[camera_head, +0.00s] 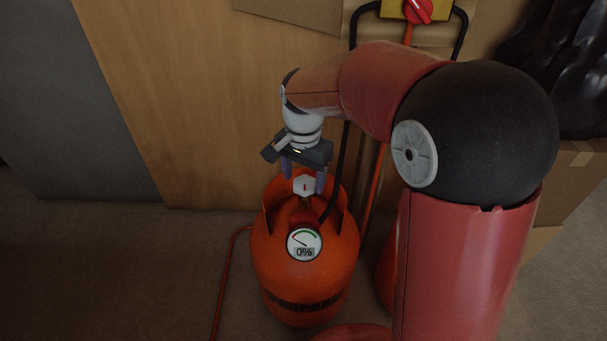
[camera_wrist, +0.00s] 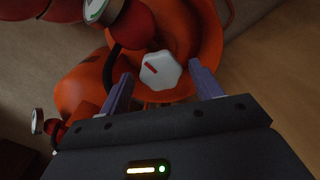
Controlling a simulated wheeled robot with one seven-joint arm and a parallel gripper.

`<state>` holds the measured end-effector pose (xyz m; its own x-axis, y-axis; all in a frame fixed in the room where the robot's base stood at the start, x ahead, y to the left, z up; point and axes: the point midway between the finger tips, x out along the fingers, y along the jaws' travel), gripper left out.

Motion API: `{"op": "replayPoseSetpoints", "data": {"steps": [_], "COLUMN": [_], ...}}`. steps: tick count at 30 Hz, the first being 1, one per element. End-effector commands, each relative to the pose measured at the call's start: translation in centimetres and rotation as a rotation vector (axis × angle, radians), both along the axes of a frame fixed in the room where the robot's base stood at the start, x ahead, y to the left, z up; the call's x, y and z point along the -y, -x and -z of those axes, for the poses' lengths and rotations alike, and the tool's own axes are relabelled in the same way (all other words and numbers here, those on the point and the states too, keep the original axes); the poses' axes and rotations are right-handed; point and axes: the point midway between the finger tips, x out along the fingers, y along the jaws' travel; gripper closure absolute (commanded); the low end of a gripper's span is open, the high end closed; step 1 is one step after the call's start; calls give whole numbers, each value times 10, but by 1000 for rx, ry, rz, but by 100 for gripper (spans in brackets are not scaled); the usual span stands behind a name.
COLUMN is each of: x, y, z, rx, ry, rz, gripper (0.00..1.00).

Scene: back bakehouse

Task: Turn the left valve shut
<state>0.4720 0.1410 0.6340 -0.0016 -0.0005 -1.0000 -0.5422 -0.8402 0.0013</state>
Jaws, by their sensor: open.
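The left valve (camera_head: 304,186) is a white lobed knob with a red mark, on top of an orange gas cylinder (camera_head: 300,275). It also shows in the wrist view (camera_wrist: 160,71), where its red mark lies slantwise. My gripper (camera_head: 304,179) points down over the cylinder's collar. In the wrist view my gripper (camera_wrist: 160,72) is open, with one purple finger on each side of the knob. Gaps show between the knob and both fingers, so it is not gripped. The exact height of the fingertips against the knob is hard to tell.
A round gauge (camera_head: 304,244) sits at the cylinder's front, below the knob. A second orange cylinder (camera_head: 387,272) is mostly hidden behind my arm. A red switch (camera_head: 418,10) on a yellow plate is above.

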Motion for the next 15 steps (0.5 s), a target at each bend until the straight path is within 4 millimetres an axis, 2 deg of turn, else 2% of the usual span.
{"op": "replayPoseSetpoints", "data": {"steps": [3,9,15], "x": [0,0,0], "y": [-1,-1,0], "z": [-23,-55,-68], "rx": [6,6,3], "ry": [-2,-1,-1], "rz": [0,0,1], "gripper": [36,36,36]}}
